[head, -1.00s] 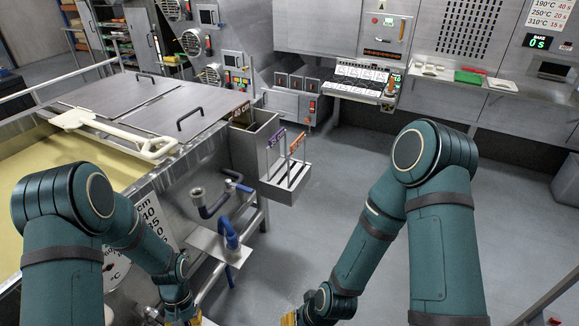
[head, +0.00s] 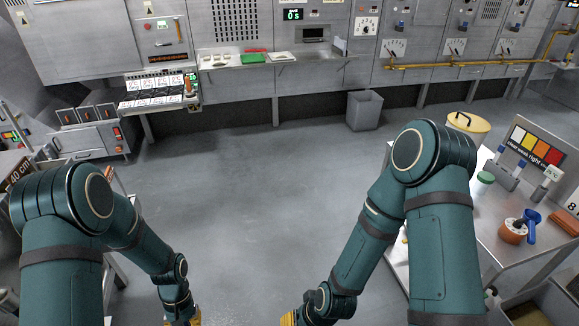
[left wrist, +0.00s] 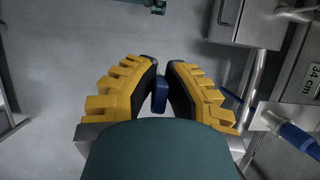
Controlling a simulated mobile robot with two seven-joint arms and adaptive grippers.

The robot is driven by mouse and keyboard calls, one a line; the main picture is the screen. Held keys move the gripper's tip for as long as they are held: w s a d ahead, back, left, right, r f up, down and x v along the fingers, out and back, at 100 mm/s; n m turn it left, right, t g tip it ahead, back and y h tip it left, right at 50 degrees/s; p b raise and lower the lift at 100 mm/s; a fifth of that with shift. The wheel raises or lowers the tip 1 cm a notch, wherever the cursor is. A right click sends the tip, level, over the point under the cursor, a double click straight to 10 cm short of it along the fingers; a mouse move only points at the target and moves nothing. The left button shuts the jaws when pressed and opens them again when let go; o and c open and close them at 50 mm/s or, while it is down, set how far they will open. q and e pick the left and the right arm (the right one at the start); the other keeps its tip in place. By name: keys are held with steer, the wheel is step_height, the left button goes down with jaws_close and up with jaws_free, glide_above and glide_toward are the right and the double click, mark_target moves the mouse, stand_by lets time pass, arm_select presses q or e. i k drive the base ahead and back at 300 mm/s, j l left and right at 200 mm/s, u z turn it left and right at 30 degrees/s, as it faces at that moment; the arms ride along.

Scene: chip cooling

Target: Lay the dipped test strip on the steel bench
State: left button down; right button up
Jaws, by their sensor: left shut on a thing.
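My left gripper (left wrist: 160,92) is shut on a small dark blue piece (left wrist: 160,95) in the left wrist view. Only this short blue part shows between the pads; I cannot tell whether it belongs to the test strip. In the head view only yellow bits of my left gripper (head: 182,320) and right gripper (head: 290,318) show at the bottom edge. The right fingertips are hidden. A steel-topped bench (head: 488,215) stands at the right, carrying a colour chart (head: 535,148). A steel counter (head: 225,78) also runs along the back wall. I cannot tell which is the named bench.
The bench at right holds a blue-handled item in an orange-brown pot (head: 513,232), a green-lidded jar (head: 485,178) and a brown block (head: 564,222). A grey bin (head: 364,110) stands at the back. The grey floor (head: 250,170) between is clear.

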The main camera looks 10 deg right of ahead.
mark_target(480, 214)
steer(key=z, duration=0.45)
steer(key=i+z, duration=0.15)
steer(key=z, duration=0.3)
steer(key=i+l+z, duration=0.1)
steer(key=z, duration=0.3)
steer(key=i+z, duration=0.15)
steer(key=z, duration=0.25)
steer(key=i+j+z, duration=0.1)
steer(key=z, duration=0.25)
steer(key=i+j+z, duration=0.15)
steer(key=z, duration=0.25)
steer(key=i+j+z, duration=0.4)
steer(key=j, duration=0.3)
steer(key=i, duration=0.05)
